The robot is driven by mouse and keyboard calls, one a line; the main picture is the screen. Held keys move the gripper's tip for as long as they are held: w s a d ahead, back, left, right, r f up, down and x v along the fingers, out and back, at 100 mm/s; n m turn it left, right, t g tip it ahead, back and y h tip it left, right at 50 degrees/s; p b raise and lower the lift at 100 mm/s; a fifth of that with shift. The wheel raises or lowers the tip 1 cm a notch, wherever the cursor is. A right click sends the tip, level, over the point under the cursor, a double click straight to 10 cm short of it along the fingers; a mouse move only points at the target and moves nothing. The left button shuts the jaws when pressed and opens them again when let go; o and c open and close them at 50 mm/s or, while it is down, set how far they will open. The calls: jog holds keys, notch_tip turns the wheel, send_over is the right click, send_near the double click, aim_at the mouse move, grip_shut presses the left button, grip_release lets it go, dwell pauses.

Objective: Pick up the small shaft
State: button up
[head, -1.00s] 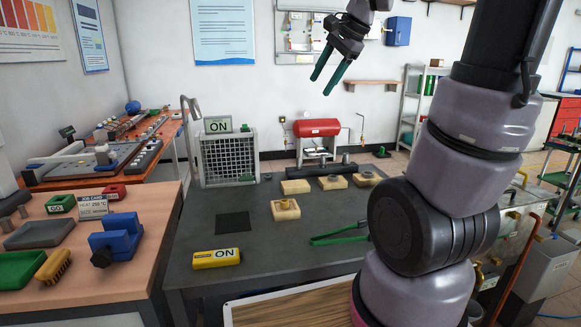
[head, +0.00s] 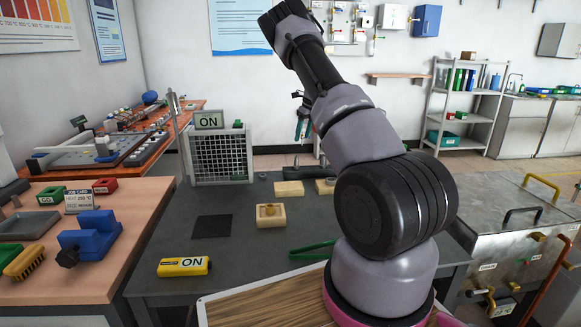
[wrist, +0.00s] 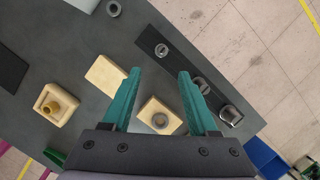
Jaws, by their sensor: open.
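My gripper (wrist: 159,73) points down over the back of the dark table, its two green fingers apart with nothing held between them. In the head view my gripper (head: 304,130) is partly hidden behind my arm. A long dark bar (wrist: 182,69) carries several round metal pieces of differing size. The smallest-looking piece (wrist: 161,49) is near its upper left end, just ahead of the fingertips; I take it to be the small shaft, but cannot be sure. A larger piece (wrist: 231,115) is at the other end. In the head view the bar (head: 292,175) is mostly hidden.
A pale block with a grey ring (wrist: 160,121) lies near the fingers, with a plain pale block (wrist: 106,76) beside it. A pale block with a brass piece (head: 270,215) stands nearer the front. A mesh cage (head: 220,158) stands at the back left.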

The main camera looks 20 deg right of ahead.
aim_at(296, 158)
jog(key=shift+m, duration=0.3)
jog(key=x, duration=1.3)
jog(key=shift+w+d, duration=0.15)
jog(key=shift+w, duration=0.05)
grip_shut()
